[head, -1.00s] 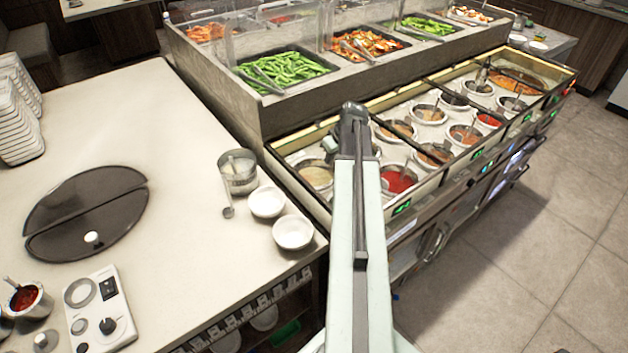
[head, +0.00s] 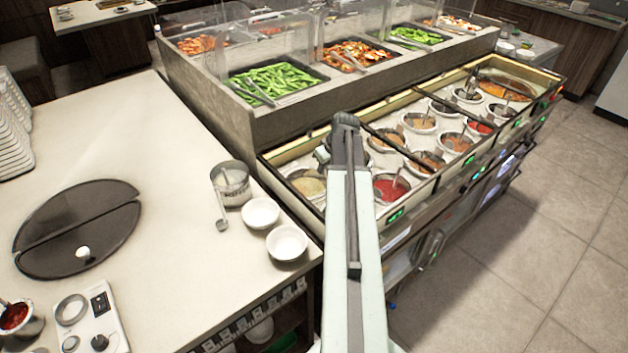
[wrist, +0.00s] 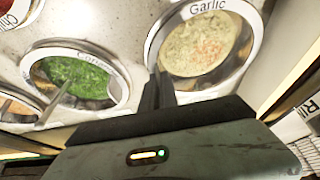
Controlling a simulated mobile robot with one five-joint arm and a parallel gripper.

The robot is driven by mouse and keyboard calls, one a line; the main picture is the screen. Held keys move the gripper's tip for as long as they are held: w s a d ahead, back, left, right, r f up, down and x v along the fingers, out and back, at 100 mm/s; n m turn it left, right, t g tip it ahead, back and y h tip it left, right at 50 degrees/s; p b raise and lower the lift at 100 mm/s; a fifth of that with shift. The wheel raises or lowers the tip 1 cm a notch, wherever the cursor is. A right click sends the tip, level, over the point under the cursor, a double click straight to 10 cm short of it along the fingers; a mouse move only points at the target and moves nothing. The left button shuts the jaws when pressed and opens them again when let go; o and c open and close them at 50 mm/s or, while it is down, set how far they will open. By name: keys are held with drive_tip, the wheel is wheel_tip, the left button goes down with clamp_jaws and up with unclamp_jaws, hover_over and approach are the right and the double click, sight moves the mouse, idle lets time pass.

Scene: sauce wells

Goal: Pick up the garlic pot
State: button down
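The garlic pot (wrist: 205,45) is a round white-rimmed well of pale chunky sauce, marked "Garlic", at the upper right of the wrist view. A pale pot (head: 307,185) at the near left end of the sauce counter in the head view looks like the same one. My gripper (wrist: 160,88) points toward the pots. Its dark fingers look close together, at the lower left edge of the garlic rim in the picture. I cannot tell whether they touch it. In the head view my arm hides the fingers and part of the neighbouring pots.
A green-filled pot (wrist: 78,78) sits left of the garlic pot in the wrist view. A red sauce pot (head: 390,188) is right of my arm in the head view. Two white bowls (head: 287,243) and a metal pot (head: 231,185) stand on the left table. The floor at right is clear.

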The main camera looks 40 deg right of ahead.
wheel_tip(320, 180, up, 18)
drive_tip(key=p, duration=1.8)
drive_tip(key=shift+r+p, duration=1.1)
